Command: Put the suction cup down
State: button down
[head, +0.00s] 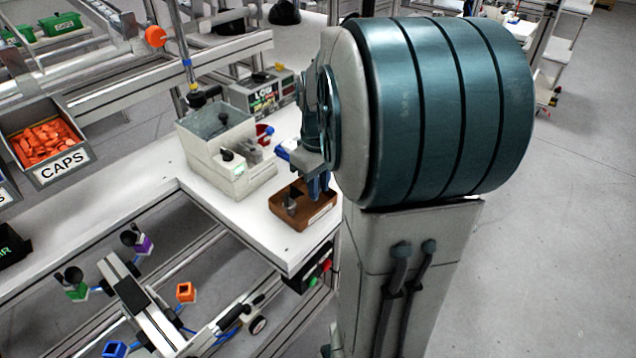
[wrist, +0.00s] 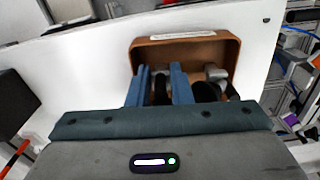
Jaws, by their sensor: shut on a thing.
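My gripper (head: 318,186) points down over the brown tray (head: 301,223) at the corner of the white table. In the wrist view its two blue fingers (wrist: 162,82) reach into the brown tray (wrist: 228,52). They are shut on a dark suction cup (wrist: 160,92), mostly hidden between them. A second dark cup-like piece with a grey metal fitting (wrist: 215,73) lies in the tray, right of the fingers. I cannot tell whether the held suction cup touches the tray floor.
A grey-beige bin (head: 222,150) with black-knobbed parts stands left of the tray, with a scale-like box (head: 262,92) behind. The white table (head: 225,208) is bare between bin and front edge. A bin of orange caps (head: 45,145) hangs at the left.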

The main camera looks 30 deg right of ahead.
jog(key=shift+f, duration=0.1)
jog(key=shift+f, duration=0.15)
jog(key=c, duration=1.6)
grip_release()
notch_tip(320, 180, up, 11)
jog(key=s+a+f+m+t, duration=0.1)
jog(key=s+a+f, duration=0.2)
jog(key=a, duration=0.1)
jog(key=s+a+f+m+t, duration=0.1)
jog(key=s+a+f, duration=0.1)
jog(key=s+a, duration=0.2)
jog(key=s+a+f+m, duration=0.1)
jog(key=s+a+f, duration=0.2)
jog(key=a, duration=0.2)
jog(key=shift+s+a+f+t, duration=0.2)
jog(key=shift+s+f+t, duration=0.1)
jog(key=shift+t, duration=0.1)
